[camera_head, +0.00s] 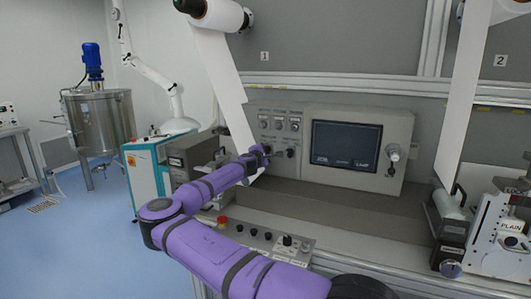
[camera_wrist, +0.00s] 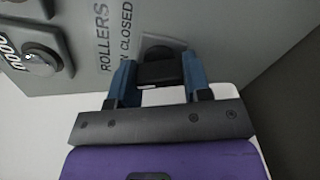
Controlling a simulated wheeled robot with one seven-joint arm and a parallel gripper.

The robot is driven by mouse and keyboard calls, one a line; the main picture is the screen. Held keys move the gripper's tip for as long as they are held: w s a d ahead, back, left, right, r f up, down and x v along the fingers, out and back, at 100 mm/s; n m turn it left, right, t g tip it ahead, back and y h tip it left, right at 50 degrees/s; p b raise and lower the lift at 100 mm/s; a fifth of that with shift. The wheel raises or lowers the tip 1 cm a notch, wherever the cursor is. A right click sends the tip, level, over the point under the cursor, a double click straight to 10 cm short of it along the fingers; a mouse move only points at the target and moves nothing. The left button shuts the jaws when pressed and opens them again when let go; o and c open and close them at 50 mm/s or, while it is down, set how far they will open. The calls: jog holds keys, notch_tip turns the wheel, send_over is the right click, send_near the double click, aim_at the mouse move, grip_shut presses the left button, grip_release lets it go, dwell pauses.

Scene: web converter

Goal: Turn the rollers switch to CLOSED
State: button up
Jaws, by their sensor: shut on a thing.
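The rollers switch (camera_wrist: 159,72) is a dark knob on the grey panel, beside the printed words ROLLERS and CLOSED in the wrist view. My gripper (camera_wrist: 160,82) has its two blue fingers on either side of the knob and is shut on it. Part of the knob's round base shows behind it. In the head view my gripper (camera_head: 277,153) is at the lower left part of the control panel (camera_head: 345,113). The switch there is too small and too covered by my gripper to tell which position it points to.
Several other knobs sit above my gripper on the panel; another round knob (camera_wrist: 40,58) is at the left in the wrist view. A dark screen (camera_head: 346,146) is to the right. A white web (camera_head: 222,85) hangs close to my gripper. A button console (camera_head: 262,238) lies below my arm.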

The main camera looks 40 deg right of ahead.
jog(key=m, duration=0.5)
jog(key=shift+m, duration=0.4)
jog(key=m, duration=0.5)
dwell(0.4)
jog(key=o, duration=0.9)
jog(key=shift+r, duration=0.1)
jog(key=v, duration=1.1)
